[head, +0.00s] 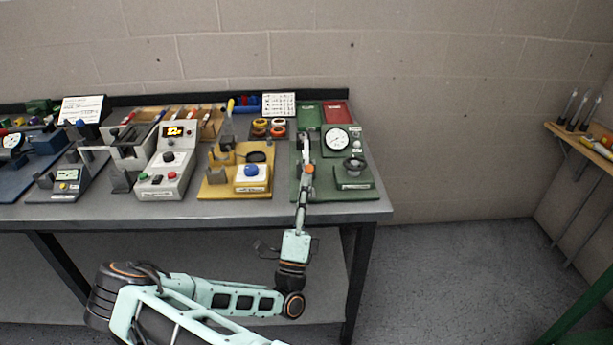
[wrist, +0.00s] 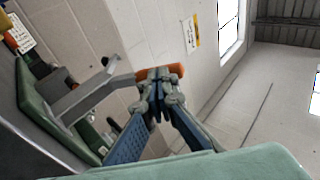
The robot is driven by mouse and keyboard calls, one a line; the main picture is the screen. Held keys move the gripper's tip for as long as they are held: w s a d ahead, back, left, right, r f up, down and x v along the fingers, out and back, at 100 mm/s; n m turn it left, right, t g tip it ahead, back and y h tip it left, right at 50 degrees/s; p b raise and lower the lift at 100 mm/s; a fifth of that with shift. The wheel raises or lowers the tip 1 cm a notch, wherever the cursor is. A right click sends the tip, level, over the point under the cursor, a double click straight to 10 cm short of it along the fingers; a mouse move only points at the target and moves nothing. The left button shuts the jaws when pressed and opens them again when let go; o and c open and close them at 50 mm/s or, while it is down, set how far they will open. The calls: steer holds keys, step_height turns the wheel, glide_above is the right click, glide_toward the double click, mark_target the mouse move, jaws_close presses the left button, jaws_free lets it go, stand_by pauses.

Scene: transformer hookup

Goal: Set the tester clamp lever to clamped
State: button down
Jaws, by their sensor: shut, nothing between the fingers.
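The tester (head: 360,187) is a green board with a round white gauge (head: 337,139) and a dark round fitting (head: 354,164), at the right end of the bench. Its clamp lever is a grey bar (wrist: 90,93) with an orange grip (wrist: 174,69); the grip also shows in the head view (head: 308,168). My gripper (wrist: 158,80) is shut and empty, with its fingertips right at the orange grip. They overlap the grip in the wrist view; I cannot tell whether they touch it. In the head view my gripper (head: 304,178) partly hides the lever.
A yellow fixture (head: 214,189) with a blue knob stands just left of the tester. A grey meter box (head: 167,176) stands further left. Green and red trays (head: 335,112) lie behind the tester. The floor right of the bench is clear.

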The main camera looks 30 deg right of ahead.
step_height(320, 180, up, 2)
steer(key=p, duration=0.1)
steer(key=y+p, duration=0.1)
steer(key=p, duration=0.1)
steer(key=shift+w+d+r+n+y, duration=0.1)
steer(key=shift+w+r+n+y, duration=0.1)
steer(key=shift+n+y, duration=0.1)
steer(key=shift+w+d+r+g+p, duration=0.1)
steer(key=shift+r+g+p, duration=0.15)
steer(key=shift+p, duration=0.5)
steer(key=p+x, duration=0.2)
steer(key=p, duration=0.1)
steer(key=shift+w+r, duration=0.1)
steer(key=shift+r, duration=0.1)
steer(key=shift+w+d+r+p, duration=0.2)
steer(key=shift+w+r+p, duration=0.1)
steer(key=shift+w+p, duration=0.15)
steer(key=shift+w+d+r+p, duration=0.2)
steer(key=shift+w+r+p, duration=0.1)
steer(key=shift+w, duration=0.2)
steer(key=s+a+b, duration=0.1)
steer(key=s+a, duration=0.8)
steer(key=s, duration=0.1)
steer(key=shift+a, duration=0.25)
